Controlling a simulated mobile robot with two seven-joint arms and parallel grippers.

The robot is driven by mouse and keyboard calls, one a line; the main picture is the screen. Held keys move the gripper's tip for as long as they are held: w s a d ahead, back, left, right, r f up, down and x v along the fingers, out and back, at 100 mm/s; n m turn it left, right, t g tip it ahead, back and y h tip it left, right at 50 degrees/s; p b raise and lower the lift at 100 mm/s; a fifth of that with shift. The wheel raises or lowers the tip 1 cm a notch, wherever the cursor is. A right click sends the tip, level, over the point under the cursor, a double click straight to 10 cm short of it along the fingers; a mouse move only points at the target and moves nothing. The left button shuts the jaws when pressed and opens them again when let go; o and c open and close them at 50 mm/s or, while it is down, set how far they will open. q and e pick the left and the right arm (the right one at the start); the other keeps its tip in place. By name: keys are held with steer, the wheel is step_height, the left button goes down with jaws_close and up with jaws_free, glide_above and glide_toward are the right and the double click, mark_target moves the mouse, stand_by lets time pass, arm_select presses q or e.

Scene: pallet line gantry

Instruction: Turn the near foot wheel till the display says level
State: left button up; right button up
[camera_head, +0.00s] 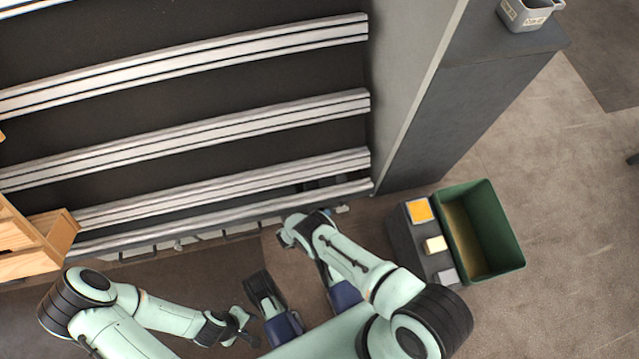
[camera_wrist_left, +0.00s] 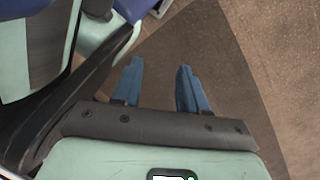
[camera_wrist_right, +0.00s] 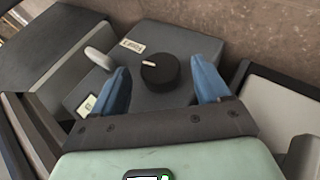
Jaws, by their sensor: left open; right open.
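In the right wrist view a round black wheel (camera_wrist_right: 159,68) with a white mark sits on top of a grey box (camera_wrist_right: 180,42). My right gripper (camera_wrist_right: 161,80) is open, its blue fingers on either side of the wheel in the picture; I cannot tell whether they touch it. A small pale display (camera_wrist_right: 87,104) shows at the box's left, partly beside the left finger; its reading is too small to make out. In the head view the wheel is hidden by my right arm. My left gripper (camera_head: 243,326) is open and empty over the floor; its fingers show in the left wrist view (camera_wrist_left: 160,82).
A light grey rounded lever (camera_wrist_right: 99,58) and a small label (camera_wrist_right: 132,45) are near the wheel. The roller line (camera_head: 190,130) fills the upper left. A green bin (camera_head: 508,245) and a dark box with coloured pads (camera_head: 405,235) stand at the right. Wooden crates (camera_head: 25,240) are at the left.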

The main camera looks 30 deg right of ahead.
arm_select(q)
steer(key=w+r+t+p, duration=0.2)
steer(key=w+r, duration=0.1)
steer(key=w, duration=0.3)
steer(key=shift+d+r+p, duration=0.35)
steer(key=shift+r+p, duration=0.05)
arm_select(e)
steer(key=v, duration=1.2)
arm_select(q)
steer(key=shift+w, duration=0.1)
arm_select(e)
steer(key=shift+w, duration=0.1)
